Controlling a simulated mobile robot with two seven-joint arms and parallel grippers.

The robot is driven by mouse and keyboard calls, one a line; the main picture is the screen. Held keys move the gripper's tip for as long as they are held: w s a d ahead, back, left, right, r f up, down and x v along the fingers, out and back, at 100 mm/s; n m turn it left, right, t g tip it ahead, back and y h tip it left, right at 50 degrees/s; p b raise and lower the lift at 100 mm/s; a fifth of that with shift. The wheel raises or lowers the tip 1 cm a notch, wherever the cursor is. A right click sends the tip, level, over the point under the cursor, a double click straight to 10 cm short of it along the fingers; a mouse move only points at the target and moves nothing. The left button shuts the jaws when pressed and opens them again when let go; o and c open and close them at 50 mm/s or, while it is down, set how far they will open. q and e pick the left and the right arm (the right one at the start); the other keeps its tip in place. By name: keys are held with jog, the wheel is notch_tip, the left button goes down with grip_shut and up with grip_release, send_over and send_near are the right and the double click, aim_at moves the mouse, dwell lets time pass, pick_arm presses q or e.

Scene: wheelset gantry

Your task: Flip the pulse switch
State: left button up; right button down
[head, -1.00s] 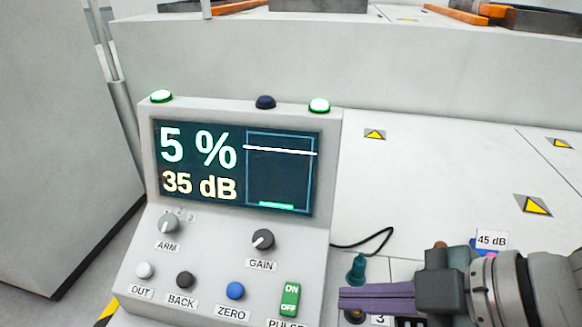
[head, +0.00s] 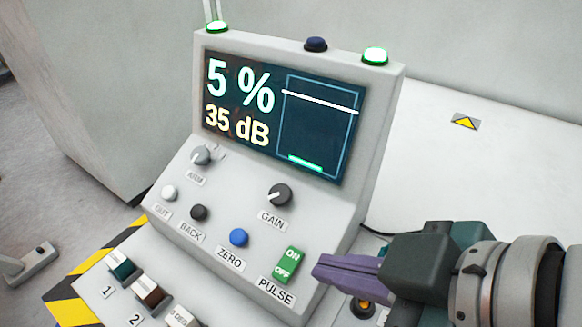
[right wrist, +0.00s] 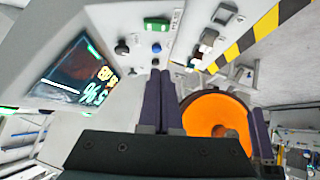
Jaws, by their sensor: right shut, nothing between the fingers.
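The pulse switch (head: 288,266) is a green rocker marked ON and OFF, at the lower right of the grey console's sloped face, above the PULSE label. It also shows at the top of the right wrist view (right wrist: 157,24). I cannot tell which end is pressed in. My right gripper (head: 320,269) is shut and empty. Its purple fingertips point left, just right of the switch, with a small gap in the picture. In the right wrist view the closed fingers (right wrist: 166,75) point up toward the panel, below the switch. My left gripper is not seen.
The console screen (head: 280,115) reads 5 % and 35 dB. The GAIN knob (head: 279,194) and blue ZERO button (head: 238,237) are near the switch. Numbered coloured pieces (head: 150,294) sit in front. An orange disc (right wrist: 215,120) shows beside my fingers.

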jog(key=b, duration=0.3)
send_over(288, 265)
jog(key=s, duration=0.3)
jog(key=f, duration=0.7)
jog(key=shift+w+a+f, duration=0.2)
jog(key=shift+a+f, duration=0.1)
jog(key=shift+a, duration=0.05)
jog(key=shift+w+d+f, duration=0.1)
jog(key=shift+d+f, duration=0.1)
jog(key=shift+f, duration=0.4)
jog(key=shift+w+d+f, duration=0.1)
jog(key=shift+d+f, duration=0.05)
jog(key=shift+f, duration=0.4)
jog(key=shift+f+b, duration=0.35)
jog(key=shift+f, duration=0.1)
